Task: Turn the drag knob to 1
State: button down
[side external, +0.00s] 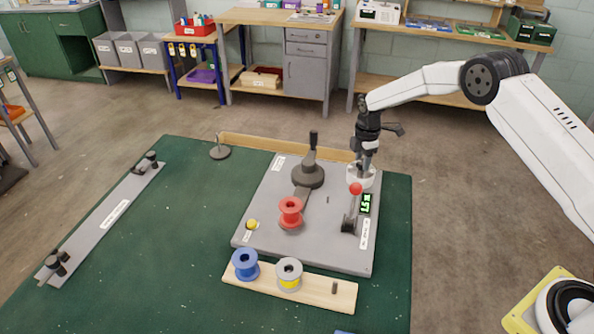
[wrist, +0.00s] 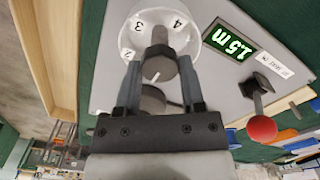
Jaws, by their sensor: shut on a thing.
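The drag knob is a dark grey round knob (wrist: 159,66) with a bar-shaped part, on a white dial (wrist: 190,40). The numbers 2, 3 and 4 show on the dial in the wrist view; 1 is not visible. A short white line marks the knob, but I cannot tell which number it indicates. My gripper (wrist: 160,72) is shut on the knob, one finger on each side. In the side external view my gripper (side external: 367,165) points down at the white dial (side external: 361,180), and its fingers hide most of the knob.
A green display (side external: 366,204) reads 1.5 m. The grey panel also carries a crank (side external: 308,172), a red spool (side external: 291,213) and a yellow button (side external: 252,224). Blue (side external: 245,265) and grey-yellow (side external: 289,274) spools stand in front.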

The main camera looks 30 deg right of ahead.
aim_at(362, 162)
jog(key=shift+c, duration=1)
grip_release()
jog(key=shift+r, duration=0.1)
jog(key=shift+r, duration=3.8)
jog(key=shift+r, duration=0.1)
